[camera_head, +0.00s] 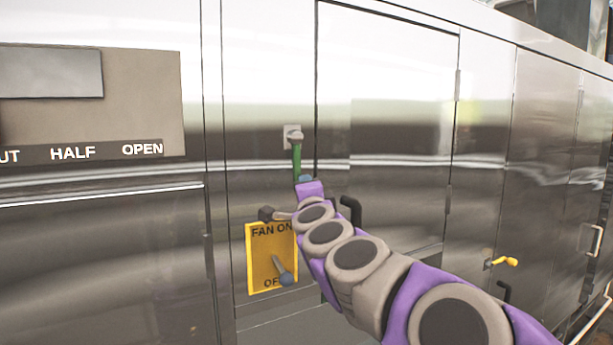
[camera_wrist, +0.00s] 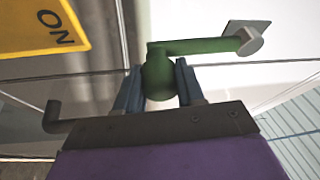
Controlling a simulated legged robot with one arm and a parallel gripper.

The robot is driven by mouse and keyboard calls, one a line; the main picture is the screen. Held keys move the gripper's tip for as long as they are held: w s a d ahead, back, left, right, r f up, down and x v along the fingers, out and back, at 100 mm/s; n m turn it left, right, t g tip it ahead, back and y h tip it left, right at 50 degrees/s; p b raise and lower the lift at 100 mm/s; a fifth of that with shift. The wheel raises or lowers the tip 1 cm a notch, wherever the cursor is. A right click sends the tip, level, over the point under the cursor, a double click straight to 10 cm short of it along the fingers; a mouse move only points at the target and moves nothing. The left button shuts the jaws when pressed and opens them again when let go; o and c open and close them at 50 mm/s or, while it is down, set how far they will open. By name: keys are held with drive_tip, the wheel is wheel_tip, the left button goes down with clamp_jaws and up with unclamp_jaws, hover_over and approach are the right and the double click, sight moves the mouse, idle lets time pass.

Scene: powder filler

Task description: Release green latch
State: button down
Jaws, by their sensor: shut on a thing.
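The green latch (camera_head: 296,160) is a green lever on a grey mount on the steel panel, left of a steel door (camera_head: 385,120). In the head view it hangs straight down from its mount. In the wrist view the latch (camera_wrist: 205,46) runs across the top, from its square plate at right to a rounded green end at centre. My gripper (camera_wrist: 158,88) has its two blue fingers on either side of that rounded end and is shut on it. In the head view my gripper (camera_head: 304,181) is at the latch's lower end, partly hidden by my purple and grey arm.
A yellow fan switch plate (camera_head: 262,262) with a lever (camera_head: 283,272) sits just below left of my gripper. A black door handle (camera_head: 351,210) is close to my arm. A yellow latch (camera_head: 503,262) is farther right. A sign reading HALF and OPEN (camera_head: 90,152) is at left.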

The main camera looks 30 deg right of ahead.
drive_tip(key=shift+a+f+m+p, duration=0.1)
drive_tip(key=shift+a+m+p, duration=0.2)
drive_tip(key=shift+a, duration=0.1)
drive_tip(key=shift+f, duration=0.2)
drive_tip(key=c, duration=0.7)
unclamp_jaws()
drive_tip(key=shift+w, duration=0.1)
drive_tip(key=shift+s+r, duration=0.2)
drive_tip(key=shift+s+a, duration=0.1)
drive_tip(key=shift+s, duration=0.1)
drive_tip(key=b+v, duration=0.1)
drive_tip(key=v, duration=1.5)
drive_tip(key=shift+s+a, duration=0.2)
drive_tip(key=shift+s, duration=0.1)
